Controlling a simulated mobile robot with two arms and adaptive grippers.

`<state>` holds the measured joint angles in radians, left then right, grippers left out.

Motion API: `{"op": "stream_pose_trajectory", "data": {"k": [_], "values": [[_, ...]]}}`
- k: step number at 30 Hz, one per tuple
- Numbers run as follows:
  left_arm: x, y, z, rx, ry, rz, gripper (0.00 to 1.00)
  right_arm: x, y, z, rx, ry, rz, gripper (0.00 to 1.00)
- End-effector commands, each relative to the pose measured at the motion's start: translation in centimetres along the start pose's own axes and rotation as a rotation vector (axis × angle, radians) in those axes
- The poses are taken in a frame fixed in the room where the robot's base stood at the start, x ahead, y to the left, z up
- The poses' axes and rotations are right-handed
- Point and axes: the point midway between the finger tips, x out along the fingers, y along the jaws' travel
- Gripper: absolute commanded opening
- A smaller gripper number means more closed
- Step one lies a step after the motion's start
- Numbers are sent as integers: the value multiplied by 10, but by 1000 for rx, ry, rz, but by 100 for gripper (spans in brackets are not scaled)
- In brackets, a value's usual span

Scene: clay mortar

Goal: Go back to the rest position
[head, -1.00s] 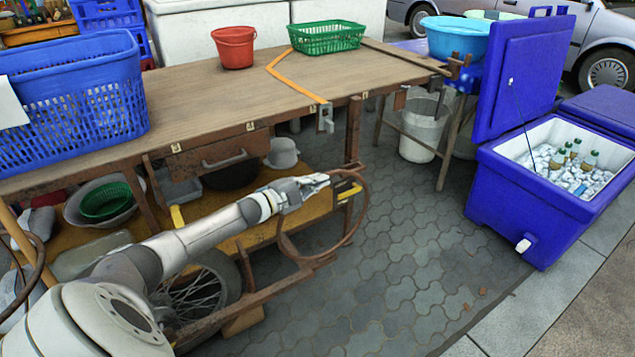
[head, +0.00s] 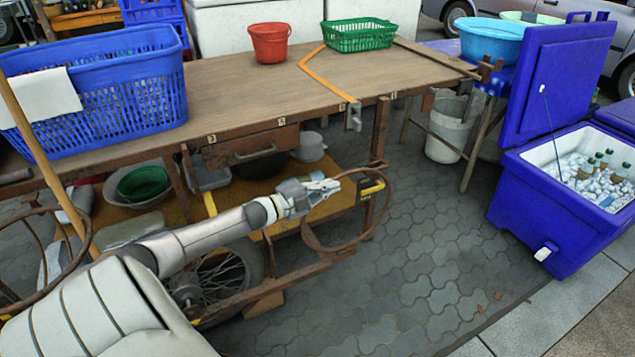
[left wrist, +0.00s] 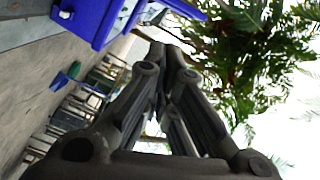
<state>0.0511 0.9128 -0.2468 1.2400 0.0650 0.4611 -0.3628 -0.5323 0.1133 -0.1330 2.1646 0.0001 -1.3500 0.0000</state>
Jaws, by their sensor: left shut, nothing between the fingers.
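My left gripper (head: 322,187) reaches in from the lower left in the head view, in front of the wooden cart table (head: 240,96) and beside its rusty wheel rim. It is empty. In the left wrist view its dark fingers (left wrist: 160,55) come together at the tips, with nothing between them. My right gripper is in neither view.
A blue basket (head: 100,95), red bucket (head: 269,44) and green basket (head: 360,37) stand on the table. At right is an open blue cooler (head: 540,215) of ice and bottles. A white bucket (head: 447,138) stands behind. The paving (head: 400,260) between is clear.

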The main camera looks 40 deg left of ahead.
Motion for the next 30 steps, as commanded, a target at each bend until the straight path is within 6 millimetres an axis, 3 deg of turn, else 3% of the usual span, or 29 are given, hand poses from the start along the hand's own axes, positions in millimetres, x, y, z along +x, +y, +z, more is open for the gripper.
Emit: {"op": "stream_pose_trajectory", "data": {"k": [9,20,23,25,30], "values": [[-30,0,-1,-1,1,1,0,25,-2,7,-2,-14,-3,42],[-33,4,-2,-9,-5,4,0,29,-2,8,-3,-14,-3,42],[-32,26,-6,-57,-40,30,0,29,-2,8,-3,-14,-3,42],[-32,53,-13,-119,-89,62,0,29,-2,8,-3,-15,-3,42],[-44,139,-41,-325,-272,181,0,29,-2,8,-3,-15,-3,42]]}}
